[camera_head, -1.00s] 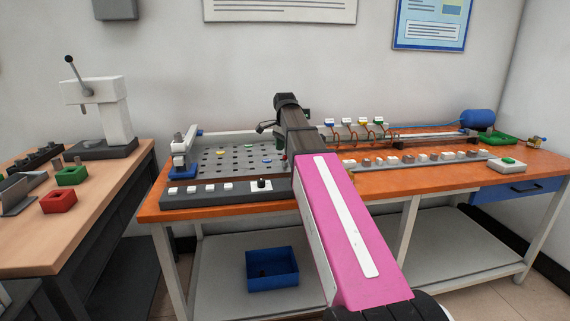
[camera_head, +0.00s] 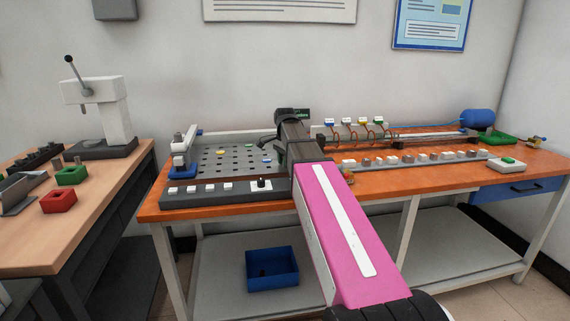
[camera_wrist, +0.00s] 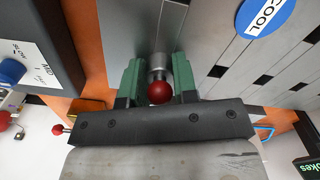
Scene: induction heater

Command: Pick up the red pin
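The red pin has a round red knob (camera_wrist: 160,93) and a grey metal shank (camera_wrist: 157,65), seen in the wrist view. My gripper (camera_wrist: 159,76) has its two green fingers on either side of the pin. The fingers are apart, and narrow gaps seem to show between them and the pin. The pin's lower end is hidden. In the head view my arm hides the pin and the fingertips.
A perforated metal plate (camera_head: 222,160) lies on the orange bench (camera_head: 385,181), left of my arm. A control box (camera_head: 210,197) is in front of it. A row of coils and coloured blocks (camera_head: 362,124) stands to the right. A blue bin (camera_head: 272,283) is below.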

